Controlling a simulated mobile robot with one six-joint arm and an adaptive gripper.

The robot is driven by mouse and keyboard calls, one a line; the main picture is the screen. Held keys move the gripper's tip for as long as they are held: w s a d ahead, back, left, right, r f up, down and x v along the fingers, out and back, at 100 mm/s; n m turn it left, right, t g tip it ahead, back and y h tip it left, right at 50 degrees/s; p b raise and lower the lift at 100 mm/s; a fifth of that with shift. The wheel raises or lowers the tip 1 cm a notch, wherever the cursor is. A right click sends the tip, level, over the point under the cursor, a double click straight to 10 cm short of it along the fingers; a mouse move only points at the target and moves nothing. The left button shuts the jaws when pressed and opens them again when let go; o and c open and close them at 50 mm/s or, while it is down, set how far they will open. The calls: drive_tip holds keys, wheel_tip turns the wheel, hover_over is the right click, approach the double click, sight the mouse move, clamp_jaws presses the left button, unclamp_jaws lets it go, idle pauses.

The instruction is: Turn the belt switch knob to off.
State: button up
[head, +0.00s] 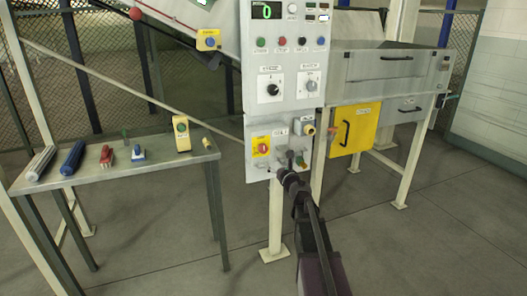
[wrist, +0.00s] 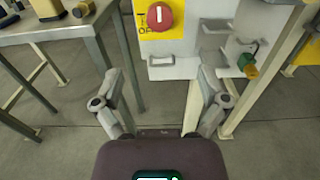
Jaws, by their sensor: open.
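In the head view the red knob (head: 263,148) is on the lower control box. A black knob (head: 272,90) and a grey knob (head: 311,86) are on the panel above; their labels are too small to read. My gripper (wrist: 160,78) is open and empty, its fingers below the red knob and apart from it. In the head view my gripper (head: 289,168) is in front of the lower box.
A grey table (head: 110,172) with brushes and a yellow device (head: 181,134) stands left. A metal cabinet (head: 375,68) with a yellow door (head: 356,128) stands right. A small bracket and a green-and-brass connector (wrist: 248,65) sit right of the knob. The floor in front is clear.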

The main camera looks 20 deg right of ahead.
sight(264, 150)
drive_tip(key=shift+w, duration=0.15)
drive_tip(key=w, duration=1.3)
drive_tip(key=shift+w+a, duration=0.25)
drive_tip(key=c, duration=1.1)
